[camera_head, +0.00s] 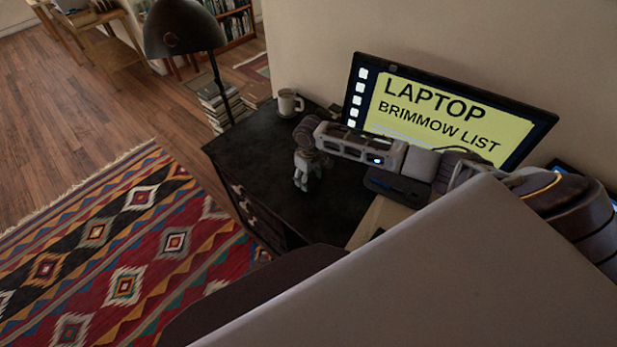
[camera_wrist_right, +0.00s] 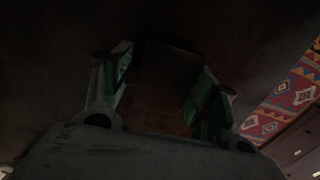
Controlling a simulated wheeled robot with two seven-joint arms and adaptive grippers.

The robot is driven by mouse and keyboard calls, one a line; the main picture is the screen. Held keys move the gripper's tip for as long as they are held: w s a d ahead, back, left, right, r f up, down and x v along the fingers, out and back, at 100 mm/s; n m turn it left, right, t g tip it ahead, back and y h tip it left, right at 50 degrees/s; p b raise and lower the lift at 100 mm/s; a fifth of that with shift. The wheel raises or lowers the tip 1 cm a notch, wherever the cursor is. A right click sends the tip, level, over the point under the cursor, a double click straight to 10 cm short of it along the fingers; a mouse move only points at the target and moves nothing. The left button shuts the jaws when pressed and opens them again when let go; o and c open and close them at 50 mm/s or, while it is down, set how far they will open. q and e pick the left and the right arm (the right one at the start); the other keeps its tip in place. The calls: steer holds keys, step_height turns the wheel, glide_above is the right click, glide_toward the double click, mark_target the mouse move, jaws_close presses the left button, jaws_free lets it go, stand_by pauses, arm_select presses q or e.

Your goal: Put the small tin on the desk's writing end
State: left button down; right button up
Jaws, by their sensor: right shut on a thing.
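My right gripper (camera_head: 303,178) points down over the dark desk (camera_head: 255,150), at its left part. In the right wrist view the two fingers of my right gripper (camera_wrist_right: 163,75) stand apart, with green pads facing each other. A dark, brownish thing (camera_wrist_right: 160,115) shows dimly between them, and the gripper is shut on it. I take it for the small tin, but the picture is too dark to show its shape. In the head view the tin is hidden by the gripper. My left gripper is not in view.
A pale mug (camera_head: 288,102) stands at the desk's back left corner, near the lamp (camera_head: 180,30). A screen reading "LAPTOP BRIMMOW LIST" (camera_head: 440,105) stands at the back right. The black desktop left of my gripper is bare. A patterned rug (camera_head: 120,250) lies on the floor.

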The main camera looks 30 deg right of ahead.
stand_by(0.3)
steer(key=o, duration=1.1)
steer(key=shift+f, duration=0.1)
step_height(320, 180, up, 12)
steer(key=shift+d+r, duration=0.1)
steer(key=shift+r, duration=0.05)
stand_by(0.5)
